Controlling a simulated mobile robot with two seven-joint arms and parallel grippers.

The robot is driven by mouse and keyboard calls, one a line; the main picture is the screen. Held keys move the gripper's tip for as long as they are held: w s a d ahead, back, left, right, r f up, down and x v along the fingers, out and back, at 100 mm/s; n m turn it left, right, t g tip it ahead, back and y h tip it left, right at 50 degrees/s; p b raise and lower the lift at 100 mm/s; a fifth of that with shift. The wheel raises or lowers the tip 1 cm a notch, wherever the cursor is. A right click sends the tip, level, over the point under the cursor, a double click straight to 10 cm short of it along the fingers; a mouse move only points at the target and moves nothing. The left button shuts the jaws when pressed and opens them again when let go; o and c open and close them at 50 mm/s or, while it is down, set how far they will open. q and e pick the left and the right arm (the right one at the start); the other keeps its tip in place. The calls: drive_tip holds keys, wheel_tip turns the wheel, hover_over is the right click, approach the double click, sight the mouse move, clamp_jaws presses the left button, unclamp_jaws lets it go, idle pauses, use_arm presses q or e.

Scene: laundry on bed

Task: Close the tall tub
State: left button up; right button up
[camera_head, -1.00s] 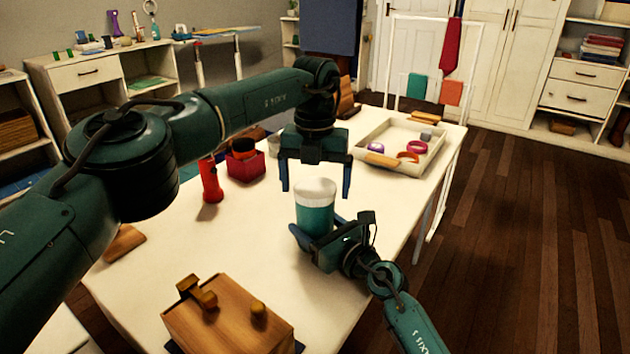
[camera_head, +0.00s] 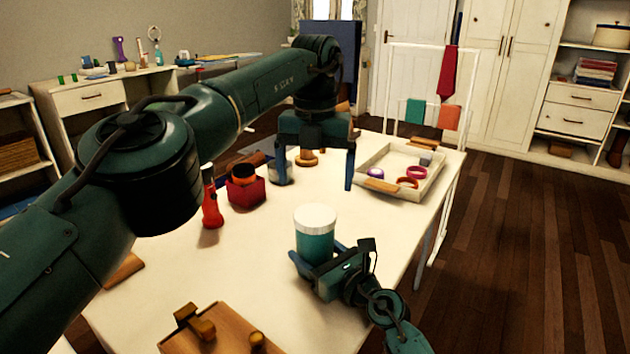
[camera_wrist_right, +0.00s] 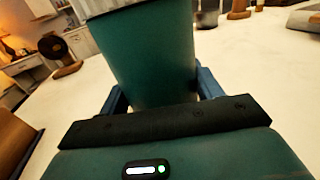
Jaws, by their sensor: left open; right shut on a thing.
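The tall tub (camera_head: 314,246) is teal and stands upright on the white table. A white lid (camera_head: 315,217) sits on its top; I cannot tell whether it is fully seated. My right gripper (camera_head: 318,262) is shut around the lower part of the tub, from the front. In the right wrist view the tub (camera_wrist_right: 148,58) fills the space between the blue fingers, with only the lower edge of its pale lid showing. My left gripper (camera_head: 312,178) is open and empty, pointing down, above and behind the lid and apart from it.
A white tray (camera_head: 385,196) with rings and small items lies at the back right. A red box (camera_head: 246,194) and a red flashlight (camera_head: 211,210) stand to the left. A wooden box (camera_head: 215,335) is at the front. Bare table surrounds the tub.

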drive_tip(key=o, duration=2)
drive_tip(key=shift+c, duration=0.2)
drive_tip(key=p+v, duration=0.1)
drive_tip(key=v, duration=1.1)
drive_tip(key=shift+s+d+p, duration=0.2)
drive_tip(key=shift+s+p, duration=0.05)
drive_tip(key=shift+p, duration=0.05)
use_arm(q)
drive_tip(key=shift+r, duration=0.8)
use_arm(e)
drive_tip(key=shift+s+d, duration=0.2)
